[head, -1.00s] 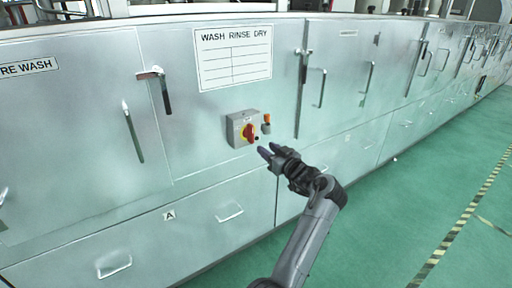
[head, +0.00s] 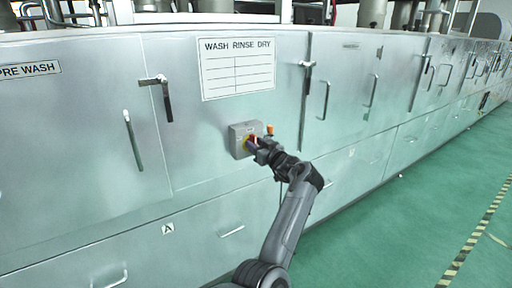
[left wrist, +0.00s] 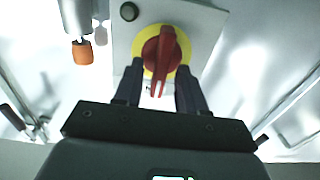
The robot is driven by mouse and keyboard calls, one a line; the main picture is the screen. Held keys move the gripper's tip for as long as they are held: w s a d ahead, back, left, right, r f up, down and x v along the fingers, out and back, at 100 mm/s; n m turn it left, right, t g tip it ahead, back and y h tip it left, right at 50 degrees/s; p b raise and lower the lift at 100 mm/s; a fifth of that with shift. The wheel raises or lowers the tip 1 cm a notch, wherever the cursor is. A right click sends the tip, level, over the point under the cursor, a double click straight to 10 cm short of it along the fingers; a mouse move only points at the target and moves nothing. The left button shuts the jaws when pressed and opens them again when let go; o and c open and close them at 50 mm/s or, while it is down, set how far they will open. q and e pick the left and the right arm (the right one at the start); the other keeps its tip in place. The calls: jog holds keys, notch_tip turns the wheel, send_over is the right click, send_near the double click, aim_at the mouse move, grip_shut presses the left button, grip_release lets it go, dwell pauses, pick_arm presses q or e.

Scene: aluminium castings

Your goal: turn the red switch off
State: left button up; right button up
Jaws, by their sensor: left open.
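The red switch (left wrist: 162,58) is a rotary handle on a yellow disc, fixed to a grey box (head: 236,138) on the metal cabinet front. In the left wrist view its handle points down toward my gripper, slightly tilted. My left gripper (left wrist: 160,88) is open, its two dark fingers on either side of the handle's lower end. I cannot tell whether they touch it. In the head view my left gripper (head: 254,147) is at the box and hides most of the switch. My right gripper is not in view.
An orange-tipped part (left wrist: 83,52) sticks out beside the box and also shows in the head view (head: 270,129). Door handles (head: 305,80) project from the cabinet. A WASH RINSE DRY sign (head: 237,70) is above the box. Green floor (head: 400,220) is clear at right.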

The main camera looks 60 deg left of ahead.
pick_arm(q)
jog(key=shift+a, duration=0.1)
jog(key=shift+c, duration=0.3)
grip_shut()
jog(key=shift+n, duration=0.3)
jog(key=n, duration=0.5)
jog(key=f+n+b, duration=0.1)
jog(key=n, duration=0.5)
jog(key=s+n+b, duration=0.1)
jog(key=n, duration=0.5)
jog(key=shift+f, duration=0.25)
dwell(0.4)
